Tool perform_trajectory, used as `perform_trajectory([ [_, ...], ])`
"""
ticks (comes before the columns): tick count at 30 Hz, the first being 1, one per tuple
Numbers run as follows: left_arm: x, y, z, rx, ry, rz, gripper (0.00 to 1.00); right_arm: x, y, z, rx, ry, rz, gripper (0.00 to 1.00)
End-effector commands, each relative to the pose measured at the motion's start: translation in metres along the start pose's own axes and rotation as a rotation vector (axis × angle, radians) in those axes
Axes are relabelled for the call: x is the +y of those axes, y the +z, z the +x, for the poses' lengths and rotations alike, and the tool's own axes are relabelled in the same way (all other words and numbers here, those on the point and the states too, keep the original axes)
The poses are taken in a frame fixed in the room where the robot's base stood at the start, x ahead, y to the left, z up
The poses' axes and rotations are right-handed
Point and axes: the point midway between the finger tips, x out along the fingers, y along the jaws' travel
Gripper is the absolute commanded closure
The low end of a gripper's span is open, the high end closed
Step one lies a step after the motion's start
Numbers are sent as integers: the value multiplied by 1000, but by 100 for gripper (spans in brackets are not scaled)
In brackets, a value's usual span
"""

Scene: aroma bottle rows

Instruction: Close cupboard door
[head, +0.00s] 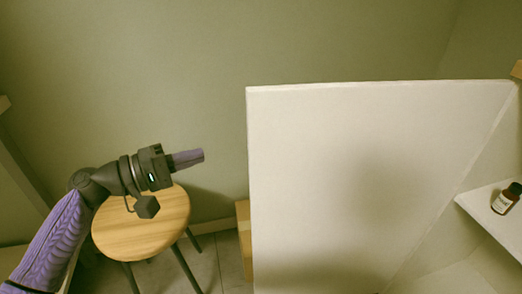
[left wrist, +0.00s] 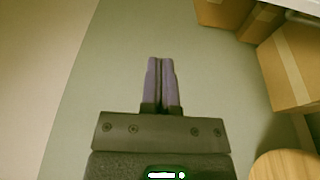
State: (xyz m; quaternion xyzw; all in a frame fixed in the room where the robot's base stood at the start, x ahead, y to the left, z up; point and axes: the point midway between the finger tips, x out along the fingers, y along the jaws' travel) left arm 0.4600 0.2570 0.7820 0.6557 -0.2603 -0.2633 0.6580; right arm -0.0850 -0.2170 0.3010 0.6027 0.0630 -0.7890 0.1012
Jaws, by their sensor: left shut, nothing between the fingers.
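The white cupboard door (head: 350,180) stands open and fills the middle and right of the head view. My right gripper is in neither view.
Cardboard boxes (left wrist: 290,65) show at the right of that view.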

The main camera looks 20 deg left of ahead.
Motion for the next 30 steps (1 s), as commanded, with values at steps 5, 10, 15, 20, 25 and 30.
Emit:
perform_trajectory([
  [5,-1,0,17,-3,1,4,100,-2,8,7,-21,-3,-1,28],
  [10,-2,0,54,-2,1,3,100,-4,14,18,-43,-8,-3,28],
  [15,-2,0,91,-1,2,1,100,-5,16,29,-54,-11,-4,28],
  [20,-1,19,93,-2,-5,4,100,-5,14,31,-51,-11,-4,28],
  [25,0,35,87,0,-2,4,100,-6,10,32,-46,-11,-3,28],
  [30,1,38,86,0,1,2,100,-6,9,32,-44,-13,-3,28],
])
